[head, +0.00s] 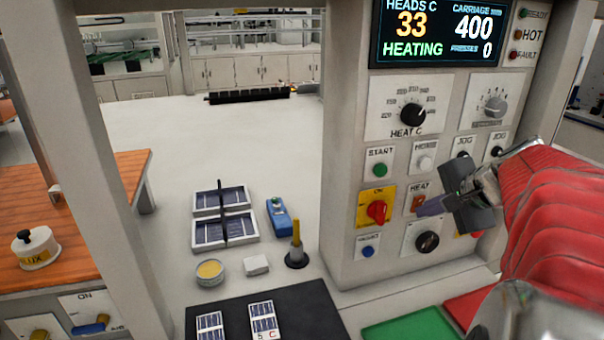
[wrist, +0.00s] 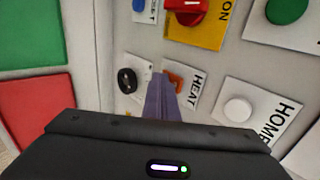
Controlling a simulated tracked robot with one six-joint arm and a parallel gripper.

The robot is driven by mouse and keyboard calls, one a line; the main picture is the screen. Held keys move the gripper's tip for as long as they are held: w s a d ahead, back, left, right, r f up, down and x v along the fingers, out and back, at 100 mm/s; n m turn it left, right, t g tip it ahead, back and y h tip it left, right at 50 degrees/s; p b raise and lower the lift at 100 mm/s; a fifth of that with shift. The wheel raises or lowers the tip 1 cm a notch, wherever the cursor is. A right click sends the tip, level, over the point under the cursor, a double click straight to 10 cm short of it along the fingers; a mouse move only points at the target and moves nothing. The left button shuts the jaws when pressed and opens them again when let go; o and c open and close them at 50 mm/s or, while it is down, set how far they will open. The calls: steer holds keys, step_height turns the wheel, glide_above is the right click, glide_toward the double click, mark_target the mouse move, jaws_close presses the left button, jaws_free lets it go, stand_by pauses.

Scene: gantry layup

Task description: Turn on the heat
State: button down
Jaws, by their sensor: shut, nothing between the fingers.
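The orange HEAT rocker (head: 418,202) is on a white plate on the control panel; it also shows in the wrist view (wrist: 174,80), partly covered by my fingers. My gripper (head: 422,208) is shut and empty, its fingertips right at the rocker; I cannot tell whether they touch it. The shut fingers also show in the wrist view (wrist: 158,84). The display (head: 440,32) reads heads 33 C, with HEATING in green, carriage 400 and presses 0. The HEAT C dial (head: 412,115) is above.
Near the rocker are the red rotary switch on yellow (head: 376,211), green START button (head: 380,170), white HOME button (head: 425,162) and a black knob (head: 427,242). Solar cells, a blue tool (head: 279,216) and a flux pot (head: 36,247) stand at left.

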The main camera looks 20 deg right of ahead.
steer(key=shift+r, duration=0.1)
steer(key=shift+r, duration=0.75)
